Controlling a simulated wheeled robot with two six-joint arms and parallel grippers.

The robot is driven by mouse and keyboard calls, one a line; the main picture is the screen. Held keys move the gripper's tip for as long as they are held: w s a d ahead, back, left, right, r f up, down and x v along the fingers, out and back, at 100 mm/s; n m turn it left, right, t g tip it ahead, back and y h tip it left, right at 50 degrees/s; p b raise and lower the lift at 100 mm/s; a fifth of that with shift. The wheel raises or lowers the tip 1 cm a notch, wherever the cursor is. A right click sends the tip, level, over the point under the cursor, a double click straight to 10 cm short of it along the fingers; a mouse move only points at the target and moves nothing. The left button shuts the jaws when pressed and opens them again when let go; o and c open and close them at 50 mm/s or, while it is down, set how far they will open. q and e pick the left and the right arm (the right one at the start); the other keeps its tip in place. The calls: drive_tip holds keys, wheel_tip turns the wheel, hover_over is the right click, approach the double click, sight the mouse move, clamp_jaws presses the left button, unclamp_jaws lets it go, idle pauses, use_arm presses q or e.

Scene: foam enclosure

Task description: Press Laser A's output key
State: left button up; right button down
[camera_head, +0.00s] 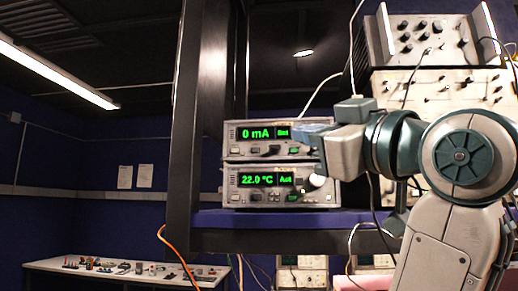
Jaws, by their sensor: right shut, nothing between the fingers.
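Two grey instruments are stacked on the shelf. The upper one (235,151) has a green display reading 0 mA. The lower one (235,197) has a display reading 22.0 °C. Each has a row of small keys under its display, and I cannot read a Laser A label or key names. A green-lit key (293,150) shows on the upper unit. My right gripper (299,134) is shut and empty, in front of the upper unit's right side, hiding part of its panel. I cannot tell whether it touches. My left gripper is not in view.
A dark rack post (197,110) stands left of the instruments. The blue shelf edge (270,219) runs below them. Larger panels with knobs (430,35) and cables stand at the right, behind my right arm. A far bench (100,268) holds small parts.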

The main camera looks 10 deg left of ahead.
sight(294, 150)
drive_tip(key=shift+s+a+n+g, duration=0.15)
drive_tip(key=shift+a+n+g, duration=0.15)
drive_tip(key=shift+a, duration=0.2)
drive_tip(key=shift+w+f+p, duration=0.1)
drive_tip(key=shift+w+p, duration=2.9)
drive_tip(key=shift+w, duration=1.45)
drive_tip(key=shift+s, duration=0.1)
